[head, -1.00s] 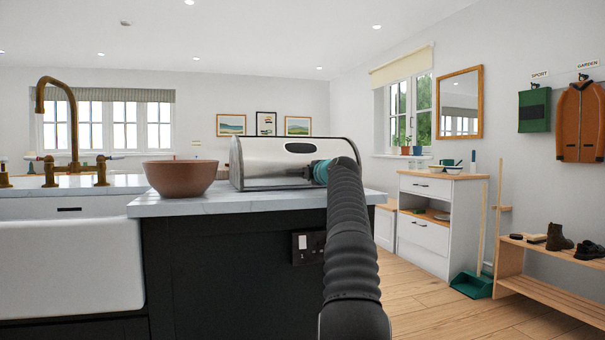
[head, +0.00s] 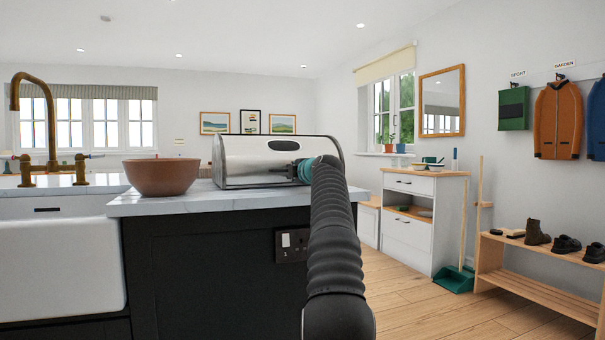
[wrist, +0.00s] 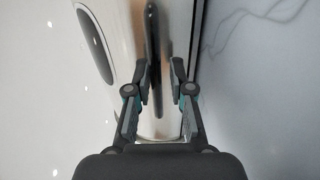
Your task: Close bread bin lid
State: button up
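The bread bin (head: 240,163) is a silver metal box with dark edges on the marble worktop, with a dark oval (head: 283,145) on its front. Its curved lid looks down over the front, but I cannot tell whether it is fully shut. My gripper (head: 298,171) is at the bin's lower right front, its tip partly hidden by my arm. In the wrist view my gripper (wrist: 161,72) has its two fingers apart, on either side of a dark bar-like handle (wrist: 153,45) at the bin's front. Contact with the handle is unclear.
A brown bowl (head: 162,177) stands left of the bin on the worktop (head: 150,205). A brass tap (head: 50,130) and white sink (head: 60,265) are further left. A white cabinet (head: 410,240), a green dustpan (head: 454,279) and a shoe rack stand right. The floor between is clear.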

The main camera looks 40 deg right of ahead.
jog(key=shift+v, duration=5.85)
jog(key=shift+f, duration=0.1)
jog(key=s+a+f+m+g+y+p, duration=0.1)
jog(key=s+a+f+m+y, duration=0.15)
jog(key=a, duration=0.75)
jog(key=s+a+f+m+g+y+p, duration=0.15)
jog(key=a+f, duration=0.25)
jog(key=a, duration=0.6)
jog(key=s+a+f+m+g+y+p, duration=0.1)
jog(key=s+a+f+m+g, duration=0.15)
jog(key=a, duration=0.75)
jog(key=s+a+f+m+g+p, duration=0.3)
jog(key=s+a+f, duration=0.6)
jog(key=s+a, duration=0.15)
jog(key=s+a+f+m+g+p, duration=0.1)
jog(key=s+a+f+m, duration=0.1)
jog(key=s+f, duration=0.4)
jog(key=s+a+f+m+g, duration=0.1)
jog(key=s+a+f+m, duration=0.2)
jog(key=s+f, duration=0.3)
jog(key=shift+s+g+p, duration=0.3)
jog(key=shift+s+p, duration=0.05)
jog(key=shift+s, duration=0.85)
jog(key=shift+f, duration=0.1)
